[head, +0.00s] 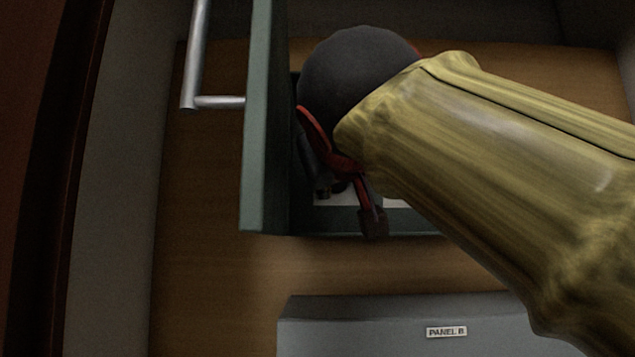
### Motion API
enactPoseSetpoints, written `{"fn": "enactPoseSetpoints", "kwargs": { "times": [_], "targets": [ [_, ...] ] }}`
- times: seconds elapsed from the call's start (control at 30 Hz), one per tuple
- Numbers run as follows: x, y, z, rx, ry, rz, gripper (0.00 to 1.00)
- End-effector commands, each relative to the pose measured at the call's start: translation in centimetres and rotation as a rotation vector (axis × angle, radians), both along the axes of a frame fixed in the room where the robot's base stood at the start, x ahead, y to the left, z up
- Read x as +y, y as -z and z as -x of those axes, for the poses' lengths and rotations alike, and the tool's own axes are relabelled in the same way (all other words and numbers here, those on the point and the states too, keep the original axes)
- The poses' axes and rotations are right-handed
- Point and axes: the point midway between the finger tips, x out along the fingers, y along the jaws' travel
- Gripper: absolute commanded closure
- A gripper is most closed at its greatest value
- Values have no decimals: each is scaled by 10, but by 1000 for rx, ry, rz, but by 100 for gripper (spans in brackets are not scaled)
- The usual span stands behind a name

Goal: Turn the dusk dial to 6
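No dial and no dusk label can be made out in the head view. My arm comes in from the right and covers much of a dark green open enclosure (290,222). My gripper (347,207), dark with red parts, reaches down inside or in front of it. One dark fingertip shows at the enclosure's lower edge, and other finger parts lie in shadow to its left. I cannot tell whether the fingers are open or shut, or touch anything. Pale patches (397,204) show inside the enclosure below my gripper; their markings are unreadable.
A green door-like panel (262,130) with a metal bar handle (197,60) stands at the enclosure's left, close to my gripper. A grey box labelled PANEL B (360,325) lies below. Bare wooden board (205,200) shows to the left and between them.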

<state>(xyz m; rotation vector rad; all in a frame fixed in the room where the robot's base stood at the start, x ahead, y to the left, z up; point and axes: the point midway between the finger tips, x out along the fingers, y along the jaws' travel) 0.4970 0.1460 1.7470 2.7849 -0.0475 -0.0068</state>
Motion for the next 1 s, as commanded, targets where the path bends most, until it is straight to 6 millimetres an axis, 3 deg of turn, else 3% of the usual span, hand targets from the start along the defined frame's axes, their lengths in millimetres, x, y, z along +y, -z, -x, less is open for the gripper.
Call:
{"fn": "enactPoseSetpoints", "kwargs": {
  "times": [0.43, 0.47, 0.77, 1.0],
  "targets": [
    [1, 4, -2, 8, 1, -6, 100],
    [1, 4, -2, 8, 1, -5, 73],
    [1, 2, -1, 4, 0, -7, 56],
    [0, 1, 0, 2, 1, -7, 56]
  ]
}}
